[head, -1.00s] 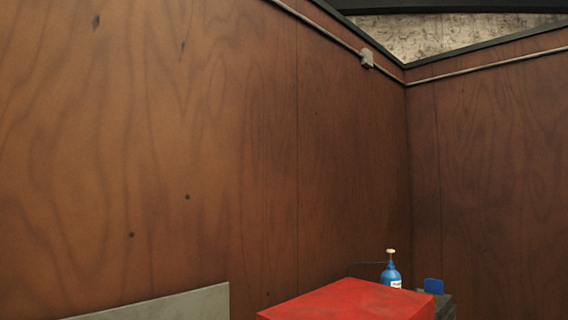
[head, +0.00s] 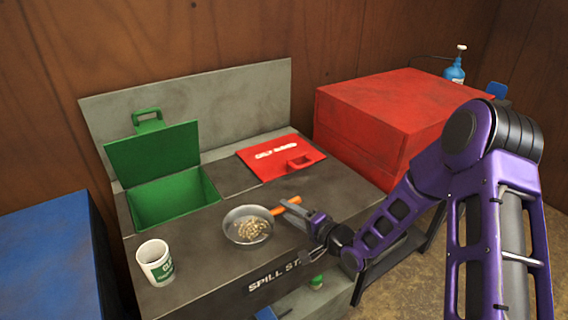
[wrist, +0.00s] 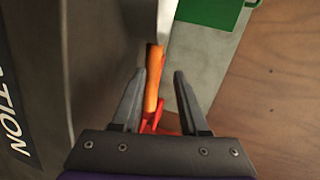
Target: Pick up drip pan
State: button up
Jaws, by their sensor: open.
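The drip pan (head: 236,229) is a round grey metal pan with pale granules in it, resting on the dark top of the spill station. Its orange handle (head: 285,205) points toward the back right, toward my gripper (head: 312,217). In the wrist view, the orange handle (wrist: 153,80) lies between the two fingers of my gripper (wrist: 159,74). The fingers are apart, with a gap beside the handle. Whether the fingers are at the handle's height is hard to tell.
A white cup (head: 155,263) stands at the front left. An open green bin (head: 170,202) and a red lid (head: 280,157) with a handle lie behind the pan. A red cabinet (head: 385,115) stands at the back right, a blue box (head: 50,255) at the left.

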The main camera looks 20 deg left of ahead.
jog(key=shift+w+a+f, duration=0.5)
jog(key=shift+w+f, duration=0.25)
jog(key=shift+f, duration=0.05)
jog(key=shift+w+a, duration=0.25)
jog(key=shift+r, duration=0.1)
grip_shut()
dwell(0.5)
